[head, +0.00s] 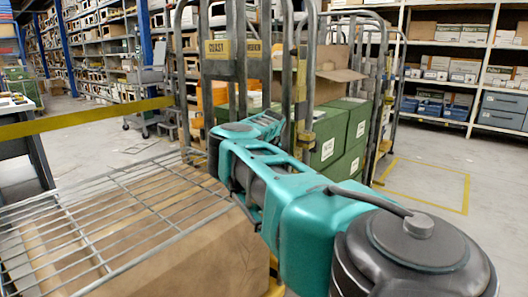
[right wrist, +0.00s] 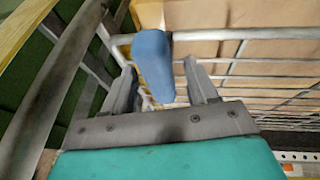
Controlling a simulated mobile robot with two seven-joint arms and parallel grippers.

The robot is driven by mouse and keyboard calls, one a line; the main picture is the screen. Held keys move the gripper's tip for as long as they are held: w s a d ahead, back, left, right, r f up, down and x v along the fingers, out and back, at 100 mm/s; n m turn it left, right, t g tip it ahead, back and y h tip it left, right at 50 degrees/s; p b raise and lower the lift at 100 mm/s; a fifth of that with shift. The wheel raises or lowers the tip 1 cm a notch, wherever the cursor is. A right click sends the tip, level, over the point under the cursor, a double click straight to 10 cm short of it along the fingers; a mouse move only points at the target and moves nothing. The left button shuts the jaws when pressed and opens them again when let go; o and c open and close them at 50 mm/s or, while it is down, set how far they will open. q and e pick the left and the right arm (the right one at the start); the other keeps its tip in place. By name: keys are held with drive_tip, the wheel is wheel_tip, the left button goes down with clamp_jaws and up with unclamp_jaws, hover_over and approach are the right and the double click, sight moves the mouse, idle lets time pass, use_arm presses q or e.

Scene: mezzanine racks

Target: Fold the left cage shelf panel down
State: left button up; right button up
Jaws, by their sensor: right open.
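The wire shelf panel (head: 110,215) lies at the lower left of the head view, nearly level, above a brown cardboard box (head: 190,250). Its grid also shows in the right wrist view (right wrist: 265,62). My right arm crosses the head view; its fingers cannot be made out there. In the right wrist view my right gripper (right wrist: 160,67) is open. A blue rounded grip (right wrist: 152,58) sits between its two fingers, with gaps on both sides. I cannot tell what the grip is fixed to. My left gripper is not in view.
Upright metal cage frames with a yellow label plate (head: 232,49) stand behind my arm. Green crates (head: 325,140) stand beyond them. A yellow bar (head: 85,120) crosses at left. Shelving racks (head: 440,60) line the back. Floor inside a yellow outline (head: 425,180) is clear at right.

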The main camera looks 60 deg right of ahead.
use_arm(q)
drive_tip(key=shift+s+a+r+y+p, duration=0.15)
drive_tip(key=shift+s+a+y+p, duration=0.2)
drive_tip(key=shift+p, duration=0.6)
use_arm(e)
drive_tip(key=v, duration=1)
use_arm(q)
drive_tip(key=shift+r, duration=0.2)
